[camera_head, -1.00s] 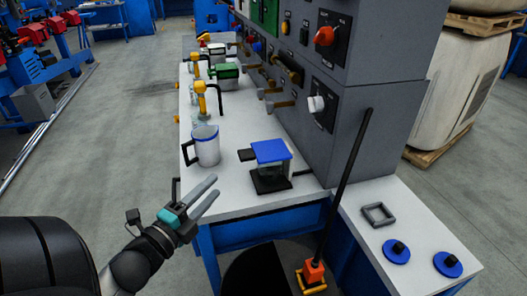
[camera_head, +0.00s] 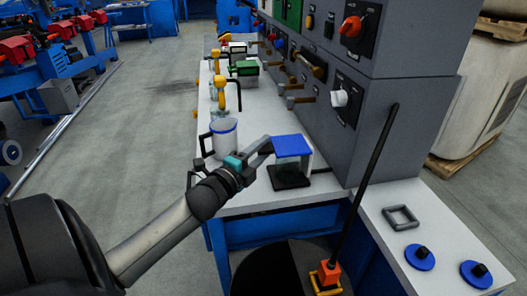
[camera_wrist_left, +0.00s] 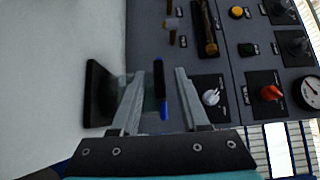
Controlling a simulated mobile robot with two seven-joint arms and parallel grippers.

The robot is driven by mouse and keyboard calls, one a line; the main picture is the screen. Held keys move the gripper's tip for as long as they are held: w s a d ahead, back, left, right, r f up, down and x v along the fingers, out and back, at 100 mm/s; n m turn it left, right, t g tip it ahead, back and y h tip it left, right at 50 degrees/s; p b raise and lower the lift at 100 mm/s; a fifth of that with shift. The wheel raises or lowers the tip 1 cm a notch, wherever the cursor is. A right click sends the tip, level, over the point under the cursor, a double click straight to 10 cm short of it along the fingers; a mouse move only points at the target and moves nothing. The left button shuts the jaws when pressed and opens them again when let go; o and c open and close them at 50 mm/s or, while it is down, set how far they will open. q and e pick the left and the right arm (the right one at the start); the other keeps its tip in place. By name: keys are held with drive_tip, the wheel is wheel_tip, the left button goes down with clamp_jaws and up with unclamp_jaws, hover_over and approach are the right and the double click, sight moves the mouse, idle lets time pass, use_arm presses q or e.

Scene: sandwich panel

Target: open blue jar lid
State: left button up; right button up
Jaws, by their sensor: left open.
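The jar has a flat blue lid (camera_head: 291,145), a clear body and a black base (camera_head: 290,178), and stands upright on the white bench. My left gripper (camera_head: 268,143) is at the left side of the lid in the head view. In the left wrist view my left gripper (camera_wrist_left: 160,74) has its fingers apart, with the dark lid handle (camera_wrist_left: 159,78) seen between them. A strip of the blue lid (camera_wrist_left: 164,112) and the black base (camera_wrist_left: 98,95) also show there. I cannot tell whether the fingers touch the handle. My right gripper is not in view.
A white jug with a blue rim (camera_head: 222,140) stands just left of my left gripper. A grey panel (camera_head: 350,125) with knobs and levers rises behind the jar. A black pole (camera_head: 375,165) leans at the right. Yellow-topped items stand farther along the bench (camera_head: 262,130).

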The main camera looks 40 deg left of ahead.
use_arm(q)
drive_tip(key=shift+w, duration=0.4)
clamp_jaws()
idle(1.3)
